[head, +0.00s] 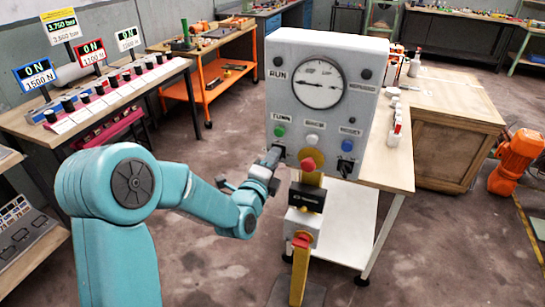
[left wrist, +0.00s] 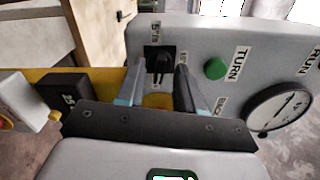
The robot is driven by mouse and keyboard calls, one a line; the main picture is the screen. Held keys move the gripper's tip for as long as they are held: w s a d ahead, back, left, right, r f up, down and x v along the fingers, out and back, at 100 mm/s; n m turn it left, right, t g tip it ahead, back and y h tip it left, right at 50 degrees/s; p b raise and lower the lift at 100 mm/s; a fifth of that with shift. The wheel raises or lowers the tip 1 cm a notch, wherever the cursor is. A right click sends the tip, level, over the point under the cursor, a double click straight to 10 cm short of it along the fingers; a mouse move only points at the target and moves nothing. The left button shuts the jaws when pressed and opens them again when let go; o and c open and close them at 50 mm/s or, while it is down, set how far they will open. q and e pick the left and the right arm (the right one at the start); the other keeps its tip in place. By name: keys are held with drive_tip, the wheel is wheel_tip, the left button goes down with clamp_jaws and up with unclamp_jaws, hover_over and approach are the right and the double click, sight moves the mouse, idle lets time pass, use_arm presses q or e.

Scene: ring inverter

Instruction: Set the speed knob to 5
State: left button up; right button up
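The grey control panel (head: 322,110) stands ahead with a round gauge (head: 319,83). A black knob on a dark plate (left wrist: 160,62) sits at its lower left, below the green button (head: 280,131); the green button also shows in the left wrist view (left wrist: 215,69). My left gripper (head: 268,163) is at this knob and mostly hides it in the head view. In the left wrist view, the fingers (left wrist: 160,88) stand apart, with the knob between and beyond their tips; contact cannot be told. The knob's setting is not readable. My right gripper is not in view.
A second black knob (head: 346,165) is at the panel's lower right, and a red knob (head: 308,164) sits between. A yellow post with a black box (head: 307,196) stands below the panel. A wooden-topped table (head: 380,160) is behind.

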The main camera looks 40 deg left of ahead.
use_arm(q)
drive_tip(key=shift+w, duration=0.2)
clamp_jaws()
